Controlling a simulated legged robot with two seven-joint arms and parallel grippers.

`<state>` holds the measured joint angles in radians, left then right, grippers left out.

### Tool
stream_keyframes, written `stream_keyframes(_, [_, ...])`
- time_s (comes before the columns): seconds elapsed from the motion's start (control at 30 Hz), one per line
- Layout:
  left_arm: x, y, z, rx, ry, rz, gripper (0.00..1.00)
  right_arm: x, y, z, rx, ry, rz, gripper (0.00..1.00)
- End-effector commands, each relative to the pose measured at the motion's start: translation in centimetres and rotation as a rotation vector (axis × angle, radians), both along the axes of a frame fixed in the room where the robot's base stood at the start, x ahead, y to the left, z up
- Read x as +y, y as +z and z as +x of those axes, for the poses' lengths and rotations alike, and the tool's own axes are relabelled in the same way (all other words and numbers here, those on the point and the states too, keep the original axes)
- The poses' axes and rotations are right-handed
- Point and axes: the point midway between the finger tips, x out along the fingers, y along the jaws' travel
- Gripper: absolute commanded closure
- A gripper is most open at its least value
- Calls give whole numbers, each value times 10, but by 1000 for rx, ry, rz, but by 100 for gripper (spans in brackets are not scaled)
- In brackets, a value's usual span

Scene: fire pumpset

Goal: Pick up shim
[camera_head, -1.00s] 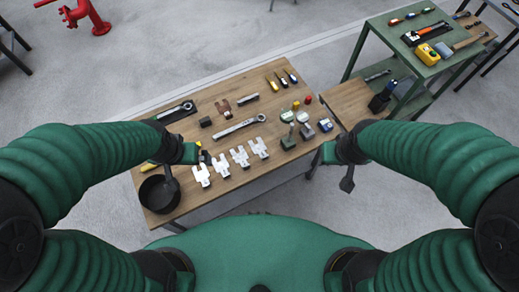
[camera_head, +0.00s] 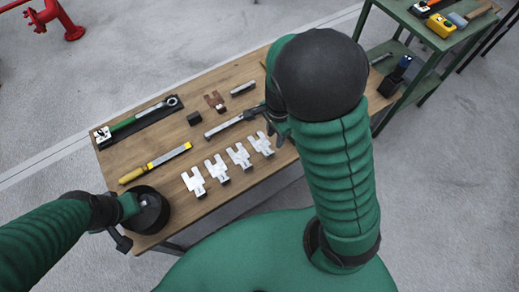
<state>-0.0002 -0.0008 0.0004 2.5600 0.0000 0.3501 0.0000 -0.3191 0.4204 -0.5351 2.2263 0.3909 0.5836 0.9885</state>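Several silver forked shims stand out in a slanting row on the wooden table: one at the left (camera_head: 193,182), then others (camera_head: 217,168), (camera_head: 239,156) and the rightmost shim (camera_head: 262,144). A brown forked plate (camera_head: 214,100) lies farther back. My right gripper (camera_head: 272,126) is just above and beside the rightmost shim, partly hidden by my own arm; its finger opening is not clear. My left gripper (camera_head: 122,238) is at the table's front left, by the black pot, away from the shims; its fingers are too small to read.
A black round pot (camera_head: 148,212) stands at the wooden table's (camera_head: 110,165) front left corner. A yellow-handled file (camera_head: 155,163), a green-handled torque wrench (camera_head: 135,120), a silver wrench (camera_head: 225,127) and small blocks lie around the shims. My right arm hides the table's right part. A green cart (camera_head: 440,70) stands right.

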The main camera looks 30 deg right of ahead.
Motion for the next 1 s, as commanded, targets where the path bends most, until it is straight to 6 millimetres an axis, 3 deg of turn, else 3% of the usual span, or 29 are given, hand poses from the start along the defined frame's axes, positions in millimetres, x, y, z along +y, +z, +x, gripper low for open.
stream_keyframes(0.03, [0,-12,0,0,0,0,0,0,-21,-1,6,-2,-1,67])
stream_keyframes(0.13, [0,-22,0,1,0,0,0,1,-45,0,5,0,-3,67])
stream_keyframes(0.43, [0,-35,0,1,1,0,0,0,-78,1,1,3,-2,67])
stream_keyframes(0.63, [0,-54,0,1,1,0,0,-4,-115,5,2,2,-1,67])
stream_keyframes(0.87, [0,-52,0,1,0,0,0,-3,-117,5,-1,4,-1,67])
stream_keyframes(1.0, [0,-52,0,1,0,0,0,-3,-117,5,0,4,-1,83])
